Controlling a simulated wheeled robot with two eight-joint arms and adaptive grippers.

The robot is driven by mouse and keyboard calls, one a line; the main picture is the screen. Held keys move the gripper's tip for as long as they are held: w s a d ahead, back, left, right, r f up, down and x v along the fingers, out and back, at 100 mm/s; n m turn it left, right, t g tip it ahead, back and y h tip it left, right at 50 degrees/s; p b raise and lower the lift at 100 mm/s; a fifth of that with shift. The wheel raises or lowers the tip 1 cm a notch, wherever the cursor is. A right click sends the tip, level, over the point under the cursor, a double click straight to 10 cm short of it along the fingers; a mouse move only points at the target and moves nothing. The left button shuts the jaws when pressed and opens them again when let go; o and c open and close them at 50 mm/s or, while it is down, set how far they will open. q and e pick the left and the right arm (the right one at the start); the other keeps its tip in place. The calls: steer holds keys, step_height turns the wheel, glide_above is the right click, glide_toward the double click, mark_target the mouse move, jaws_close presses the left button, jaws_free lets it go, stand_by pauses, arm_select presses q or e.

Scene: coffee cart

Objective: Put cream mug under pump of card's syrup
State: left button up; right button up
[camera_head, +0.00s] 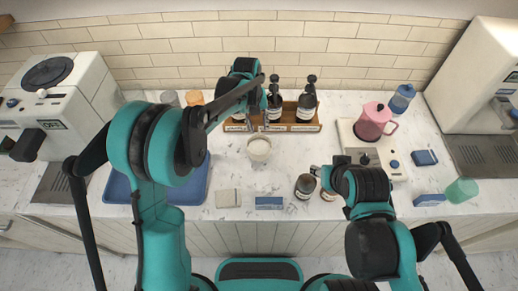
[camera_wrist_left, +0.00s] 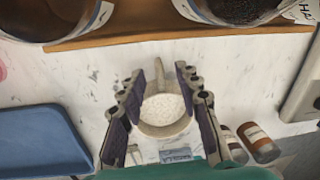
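The cream mug (camera_head: 259,149) stands upright on the white counter in front of the syrup rack. In the left wrist view the mug (camera_wrist_left: 162,106) has its handle toward the rack. My left gripper (camera_head: 258,124) is open, with its fingers (camera_wrist_left: 160,76) on either side of the mug in that view; I see no clear contact. The wooden syrup rack (camera_head: 304,128) holds dark pump bottles (camera_head: 306,106) against the wall, partly hidden by my left arm. A pale card (camera_head: 228,198) lies near the front edge; its writing is unreadable. My right gripper (camera_head: 318,171) is near a dark jar (camera_head: 304,187), its fingers unclear.
A blue tray (camera_head: 117,188) lies left, partly behind my arm. A blue block (camera_head: 270,203) lies at the front. A pink pitcher (camera_head: 374,120) stands on a white appliance (camera_head: 347,135) at right. A green cup (camera_head: 462,190) is farther right. Coffee machines flank the counter.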

mark_target(259, 131)
arm_select(q)
steer(key=f, duration=0.3)
steer(key=shift+d+f+b, duration=0.15)
steer(key=shift+d+b, duration=0.05)
steer(key=shift+b, duration=0.15)
jaws_close()
